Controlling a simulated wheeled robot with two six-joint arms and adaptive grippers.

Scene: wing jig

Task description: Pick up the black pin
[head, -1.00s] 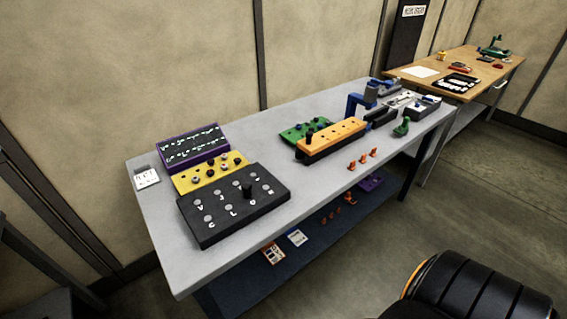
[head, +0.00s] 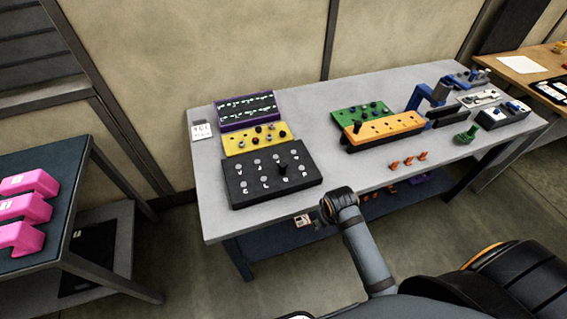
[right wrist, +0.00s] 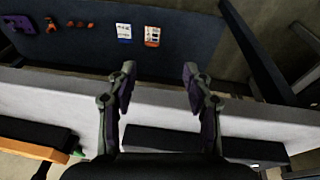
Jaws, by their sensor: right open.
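A black pin (head: 283,168) stands upright on the black board (head: 250,193) with white letters, at the left part of the grey table in the head view. Another dark peg (head: 357,126) stands at the left end of the orange block (head: 392,127). My right gripper (right wrist: 159,70) is open and empty in the right wrist view, its fingers apart over the table's front edge. A dark block, likely the black board (right wrist: 250,150), shows partly behind the gripper there. In the head view my arm reaches up in front of the table; its fingers cannot be made out. My left gripper is not in view.
A yellow board (head: 254,140) and a purple tray (head: 248,113) lie behind the black board. A green board (head: 361,112) and small orange parts (head: 409,160) are to the right. A side table (head: 68,215) with pink parts stands left. The grey tabletop between is clear.

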